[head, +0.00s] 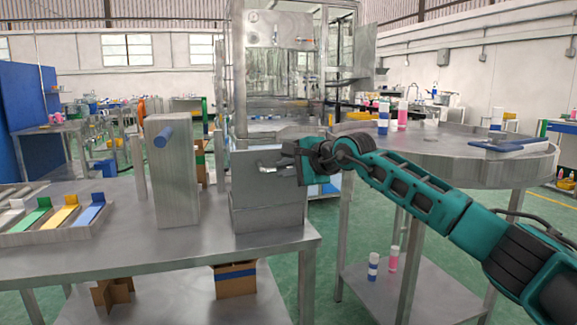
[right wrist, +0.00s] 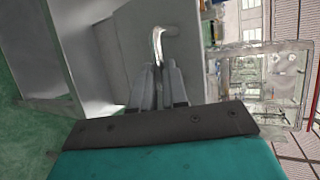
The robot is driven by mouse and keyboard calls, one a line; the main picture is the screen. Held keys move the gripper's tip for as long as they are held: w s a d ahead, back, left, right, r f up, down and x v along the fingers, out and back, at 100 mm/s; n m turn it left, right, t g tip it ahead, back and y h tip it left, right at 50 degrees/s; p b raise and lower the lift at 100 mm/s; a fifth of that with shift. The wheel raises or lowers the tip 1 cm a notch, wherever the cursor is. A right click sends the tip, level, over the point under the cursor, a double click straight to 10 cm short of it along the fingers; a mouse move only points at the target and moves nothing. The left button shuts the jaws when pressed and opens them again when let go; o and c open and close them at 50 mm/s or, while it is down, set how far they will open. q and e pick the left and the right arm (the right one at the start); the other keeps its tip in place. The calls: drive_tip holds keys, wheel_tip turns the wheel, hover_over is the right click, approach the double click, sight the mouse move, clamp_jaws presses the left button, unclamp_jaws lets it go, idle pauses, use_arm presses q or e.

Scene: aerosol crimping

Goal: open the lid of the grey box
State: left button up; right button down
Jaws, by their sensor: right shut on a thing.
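The grey box (head: 267,218) stands at the right end of the metal table. A flat grey panel (head: 265,190) rises above its lower part; I cannot tell whether this is the raised lid or a box wall. My right gripper (head: 272,165) reaches in from the right at the panel's upper part. In the right wrist view, my right gripper (right wrist: 158,82) is shut on a bent metal handle (right wrist: 157,42) in front of a grey surface. The box's inside is hidden. My left gripper is not in view.
A tray (head: 50,236) with coloured pieces lies at the far left. A round metal table (head: 450,165) with several small cans is at the right, beneath and behind my right arm.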

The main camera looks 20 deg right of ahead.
wheel_tip(320, 180, down, 2)
drive_tip(key=shift+f, duration=0.1)
drive_tip(key=c, duration=1.6)
unclamp_jaws()
drive_tip(key=o, duration=0.3)
drive_tip(key=shift+w+f, duration=0.2)
drive_tip(key=shift+o, duration=0.8)
drive_tip(key=shift+r, duration=0.1)
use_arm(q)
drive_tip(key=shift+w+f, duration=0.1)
use_arm(e)
drive_tip(key=shift+d+r, duration=0.1)
drive_tip(key=shift+r, duration=0.05)
use_arm(q)
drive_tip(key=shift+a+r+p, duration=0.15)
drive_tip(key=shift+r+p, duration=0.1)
drive_tip(key=shift+p, duration=0.4)
use_arm(e)
drive_tip(key=v, duration=1.2)
drive_tip(key=shift+s+r, duration=0.35)
